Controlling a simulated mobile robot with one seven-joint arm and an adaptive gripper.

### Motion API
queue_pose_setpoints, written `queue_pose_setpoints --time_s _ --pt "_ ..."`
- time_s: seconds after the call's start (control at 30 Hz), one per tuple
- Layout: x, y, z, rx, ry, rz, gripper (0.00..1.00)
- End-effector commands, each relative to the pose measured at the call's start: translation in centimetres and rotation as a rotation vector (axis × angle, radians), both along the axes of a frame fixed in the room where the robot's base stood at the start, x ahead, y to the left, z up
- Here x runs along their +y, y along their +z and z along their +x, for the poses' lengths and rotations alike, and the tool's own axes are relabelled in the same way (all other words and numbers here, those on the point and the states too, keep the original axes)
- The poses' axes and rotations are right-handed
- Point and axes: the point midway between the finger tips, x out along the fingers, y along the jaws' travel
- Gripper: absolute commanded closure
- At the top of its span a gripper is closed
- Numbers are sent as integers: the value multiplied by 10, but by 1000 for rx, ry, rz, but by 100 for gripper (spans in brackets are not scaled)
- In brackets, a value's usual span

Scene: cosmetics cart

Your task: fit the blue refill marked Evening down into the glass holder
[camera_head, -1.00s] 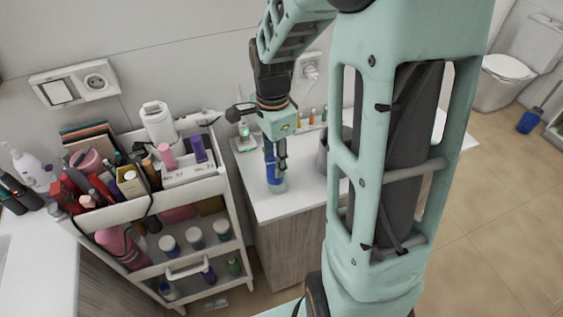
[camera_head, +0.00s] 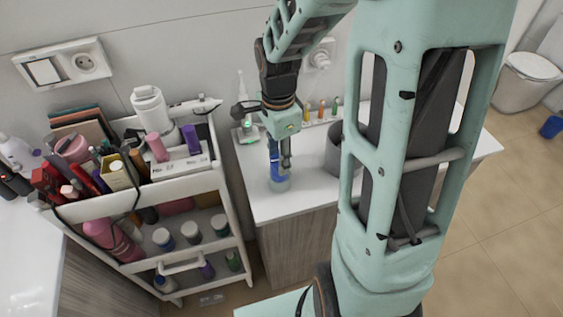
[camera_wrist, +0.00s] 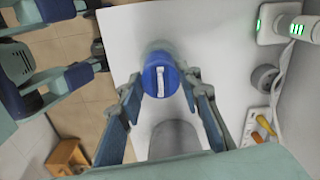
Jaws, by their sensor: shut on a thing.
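The blue refill (camera_head: 274,160) is upright in my gripper (camera_head: 280,158), over the counter. In the wrist view, its blue round top (camera_wrist: 172,77) with a white mark sits between the two fingers (camera_wrist: 160,92). I cannot read the mark. The clear glass holder (camera_head: 280,185) stands on the white counter directly under the refill. Its pale glass (camera_wrist: 157,47) shows just beyond the refill in the wrist view. The refill's lower end meets or enters the holder; I cannot tell how deep it is.
A grey cup (camera_head: 341,158) stands right of the holder, close to my gripper. A loaded cosmetics cart (camera_head: 150,190) is at the left. The front counter is clear.

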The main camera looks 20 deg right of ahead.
Motion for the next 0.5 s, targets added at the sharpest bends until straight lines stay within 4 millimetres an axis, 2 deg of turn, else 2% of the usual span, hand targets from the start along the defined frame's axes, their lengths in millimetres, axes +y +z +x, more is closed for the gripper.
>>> queue_pose_setpoints --time_s 0.03,0.13,0.5 --pt "3 -17 -3 4 2 0 96" --pt "7 -29 -4 2 -1 1 97" --pt "8 -31 -5 1 -2 0 97"
